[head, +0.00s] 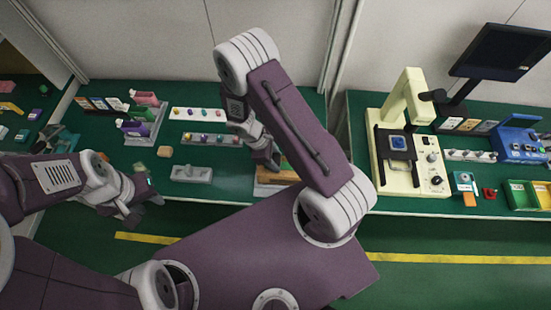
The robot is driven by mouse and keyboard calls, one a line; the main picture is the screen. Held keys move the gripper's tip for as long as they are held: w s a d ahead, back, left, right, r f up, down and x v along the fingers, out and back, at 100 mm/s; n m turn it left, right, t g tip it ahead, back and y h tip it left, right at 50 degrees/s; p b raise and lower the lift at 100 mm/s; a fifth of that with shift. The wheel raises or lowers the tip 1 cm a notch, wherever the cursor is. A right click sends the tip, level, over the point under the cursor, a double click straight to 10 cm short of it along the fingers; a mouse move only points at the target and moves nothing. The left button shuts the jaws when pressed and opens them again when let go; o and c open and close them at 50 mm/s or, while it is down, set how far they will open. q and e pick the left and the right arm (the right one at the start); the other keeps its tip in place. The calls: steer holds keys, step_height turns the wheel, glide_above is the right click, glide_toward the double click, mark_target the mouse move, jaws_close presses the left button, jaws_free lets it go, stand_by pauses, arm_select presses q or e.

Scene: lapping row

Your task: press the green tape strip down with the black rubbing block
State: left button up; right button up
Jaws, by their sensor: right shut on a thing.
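My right gripper (268,162) points down over a wooden board (274,181) at the bench's front edge. It is shut on the black rubbing block, which I can hardly tell apart from the dark fingers. I cannot tell whether the block touches the board. The green tape strip is not clearly visible; my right arm covers the right part of the board. My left gripper (146,211) is in front of the bench edge at the left, away from the board. Its fingers look apart, with nothing between them.
Trays with small knobs (200,114) stand behind. A cream press-like machine (411,140) stands on the right bench. A gap separates the benches.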

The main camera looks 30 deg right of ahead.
step_height(320, 180, up, 7)
steer(key=p, duration=0.6)
stand_by(0.6)
